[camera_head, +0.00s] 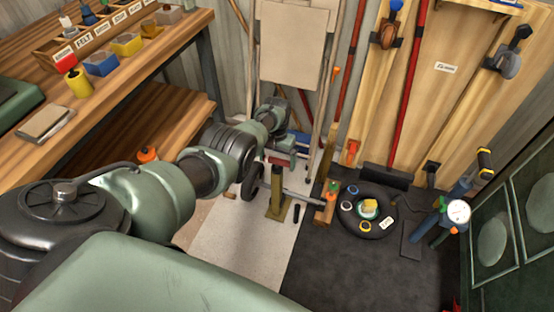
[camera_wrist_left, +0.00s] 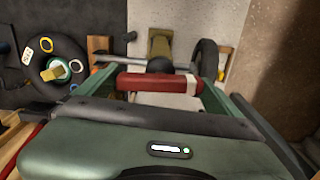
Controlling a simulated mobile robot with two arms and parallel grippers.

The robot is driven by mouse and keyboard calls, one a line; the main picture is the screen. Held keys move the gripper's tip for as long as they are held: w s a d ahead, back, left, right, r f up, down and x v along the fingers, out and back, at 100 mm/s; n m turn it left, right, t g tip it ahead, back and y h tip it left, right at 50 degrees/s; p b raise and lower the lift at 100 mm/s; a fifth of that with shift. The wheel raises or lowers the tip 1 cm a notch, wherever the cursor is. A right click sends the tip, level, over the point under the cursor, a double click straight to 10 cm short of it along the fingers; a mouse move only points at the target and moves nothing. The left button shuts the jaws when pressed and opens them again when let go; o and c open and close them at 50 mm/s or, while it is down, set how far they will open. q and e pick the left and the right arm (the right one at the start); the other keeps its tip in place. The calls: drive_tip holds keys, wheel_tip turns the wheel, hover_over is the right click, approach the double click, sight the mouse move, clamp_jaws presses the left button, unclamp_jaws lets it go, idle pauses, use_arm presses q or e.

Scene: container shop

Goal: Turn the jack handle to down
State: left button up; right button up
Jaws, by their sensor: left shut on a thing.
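My left gripper (camera_head: 281,150) reaches in from the left in the head view, above the olive jack post (camera_head: 275,203). In the left wrist view, its two green fingers (camera_wrist_left: 158,84) are shut on a red handle grip (camera_wrist_left: 150,83) with a pale band at its right end. The grip lies crosswise between the fingers. The jack post (camera_wrist_left: 160,47) stands just beyond it, with a dark wheel (camera_wrist_left: 207,60) to its right. A grey metal bar (camera_head: 300,196) runs sideways from the post. In the head view, the gripper partly hides the handle. My right gripper is not in view.
A black ring (camera_head: 367,229) with coloured parts lies on the dark mat (camera_head: 335,270) to the right. A pump with a round gauge (camera_head: 458,211) stands further right. A wooden workbench (camera_head: 140,65) is at the left. Pale floor (camera_head: 235,245) is clear in front.

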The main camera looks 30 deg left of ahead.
use_arm(q)
drive_tip(key=n, duration=0.3)
drive_tip(key=shift+n, duration=0.4)
drive_tip(key=n, duration=0.3)
drive_tip(key=shift+n, duration=0.3)
drive_tip(key=n, duration=0.3)
drive_tip(key=shift+n, duration=0.3)
drive_tip(key=n, duration=0.3)
drive_tip(key=shift+n, duration=0.3)
drive_tip(key=n, duration=1.3)
drive_tip(key=shift+n, duration=0.3)
drive_tip(key=n, duration=0.3)
drive_tip(key=shift+n, duration=0.8)
drive_tip(key=n+b, duration=0.2)
drive_tip(key=n, duration=0.1)
drive_tip(key=shift+n, duration=0.4)
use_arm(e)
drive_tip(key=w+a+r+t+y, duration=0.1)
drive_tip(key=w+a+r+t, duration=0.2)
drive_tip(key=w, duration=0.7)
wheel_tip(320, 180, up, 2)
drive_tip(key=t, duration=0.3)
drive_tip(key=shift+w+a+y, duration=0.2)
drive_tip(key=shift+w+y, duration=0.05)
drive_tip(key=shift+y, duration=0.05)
